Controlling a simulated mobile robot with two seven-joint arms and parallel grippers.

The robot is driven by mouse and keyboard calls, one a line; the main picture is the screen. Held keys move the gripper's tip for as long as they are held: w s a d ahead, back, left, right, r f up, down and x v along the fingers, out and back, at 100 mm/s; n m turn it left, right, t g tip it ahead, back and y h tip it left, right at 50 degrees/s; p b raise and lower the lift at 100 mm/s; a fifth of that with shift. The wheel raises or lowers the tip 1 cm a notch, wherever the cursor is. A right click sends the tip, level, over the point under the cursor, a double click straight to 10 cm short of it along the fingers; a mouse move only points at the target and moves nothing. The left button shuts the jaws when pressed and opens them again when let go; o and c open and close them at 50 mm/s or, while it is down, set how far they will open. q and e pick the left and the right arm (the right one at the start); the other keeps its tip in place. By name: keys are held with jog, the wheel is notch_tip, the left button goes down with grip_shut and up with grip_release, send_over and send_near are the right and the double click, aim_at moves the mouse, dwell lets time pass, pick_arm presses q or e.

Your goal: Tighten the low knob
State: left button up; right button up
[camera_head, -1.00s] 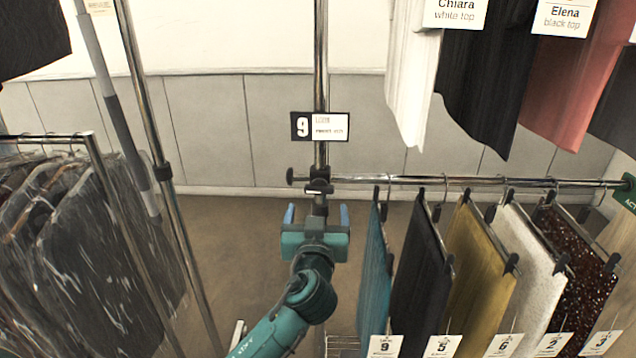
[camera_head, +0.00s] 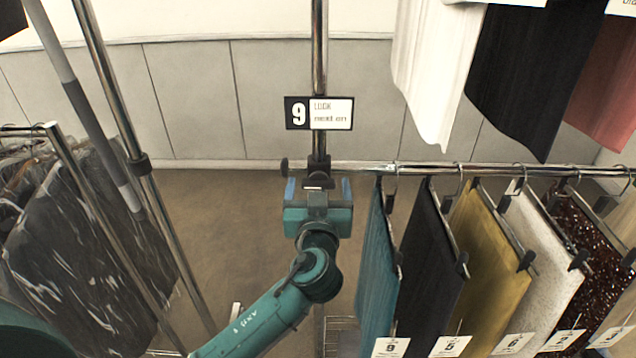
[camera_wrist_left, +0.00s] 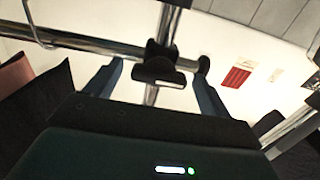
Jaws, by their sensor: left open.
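A black knob (camera_head: 318,182) with a pale front edge sits on the upright chrome pole, just below the clamp (camera_head: 318,165) where the horizontal rail meets it. A second, round knob (camera_head: 284,166) sticks out left of that clamp. My left gripper (camera_head: 318,188) is open, its blue fingers on either side of the low knob. In the left wrist view the low knob (camera_wrist_left: 158,76) lies between the spread fingers, with a gap on both sides; I see no contact. The side knob (camera_wrist_left: 203,65) shows just beyond the right finger. My right gripper is out of view.
Skirts on hangers, starting with a teal one (camera_head: 378,270), hang from the rail (camera_head: 450,169) close right of my arm. A number 9 sign (camera_head: 319,113) is on the pole above. A rack of dark clothes (camera_head: 75,240) stands left. Floor between is clear.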

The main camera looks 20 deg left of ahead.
pick_arm(q)
jog(key=shift+c, duration=0.5)
jog(key=c, duration=0.9)
jog(key=shift+m, duration=0.3)
jog(key=m, duration=0.3)
jog(key=shift+r+m+b, duration=0.1)
jog(key=shift+m+b, duration=0.2)
jog(key=m, duration=0.4)
jog(key=shift+m, duration=0.3)
jog(key=m, duration=0.4)
jog(key=shift+m+p, duration=0.3)
jog(key=shift+m, duration=2.2)
